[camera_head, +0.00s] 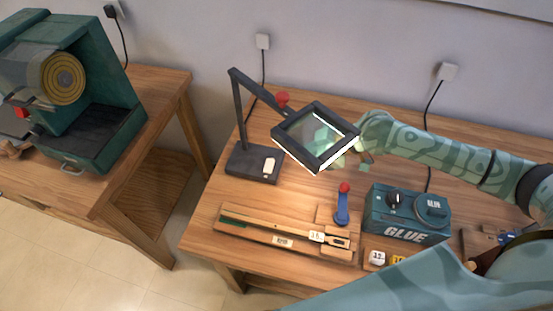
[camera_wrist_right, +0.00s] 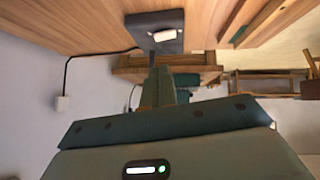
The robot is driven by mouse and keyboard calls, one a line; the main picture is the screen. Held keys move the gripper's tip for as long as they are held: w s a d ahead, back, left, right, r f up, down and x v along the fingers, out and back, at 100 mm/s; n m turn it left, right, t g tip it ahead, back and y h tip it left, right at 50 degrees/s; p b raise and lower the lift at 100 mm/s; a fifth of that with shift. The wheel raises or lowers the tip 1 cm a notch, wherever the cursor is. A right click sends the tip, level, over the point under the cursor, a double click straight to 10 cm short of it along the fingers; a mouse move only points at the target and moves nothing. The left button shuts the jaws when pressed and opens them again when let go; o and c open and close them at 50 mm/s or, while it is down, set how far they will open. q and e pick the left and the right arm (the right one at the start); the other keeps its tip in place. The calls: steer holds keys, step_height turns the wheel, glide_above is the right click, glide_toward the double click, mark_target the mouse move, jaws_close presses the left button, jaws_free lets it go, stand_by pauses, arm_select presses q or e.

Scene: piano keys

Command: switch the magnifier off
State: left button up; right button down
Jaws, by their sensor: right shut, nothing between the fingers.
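The magnifier (camera_head: 315,136) is a dark square lens frame on a jointed arm, with a bright white strip along its lower edge. Its dark base (camera_head: 243,164) stands at the table's left side, with a pale switch (camera_head: 269,166) on top. In the right wrist view the base (camera_wrist_right: 171,47) and switch (camera_wrist_right: 157,36) are beyond the fingers, near the top. My right gripper (camera_wrist_right: 161,82) is shut and empty, pointing toward the base but apart from it. In the head view it is behind the lens frame, partly hidden. My left gripper is not in view.
A blue glue box (camera_head: 408,213), a blue lever with a red knob (camera_head: 343,204) and a wooden slide gauge (camera_head: 280,236) are on the table to the right and front. A green machine (camera_head: 70,95) stands on the left table. A cable runs behind the magnifier.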

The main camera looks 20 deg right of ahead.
mark_target(269, 162)
steer(key=b+x, duration=0.3)
steer(key=x, duration=0.9)
steer(key=shift+f, duration=0.1)
steer(key=shift+w+d+f, duration=0.1)
steer(key=shift+f, duration=0.2)
steer(key=shift+r, duration=0.1)
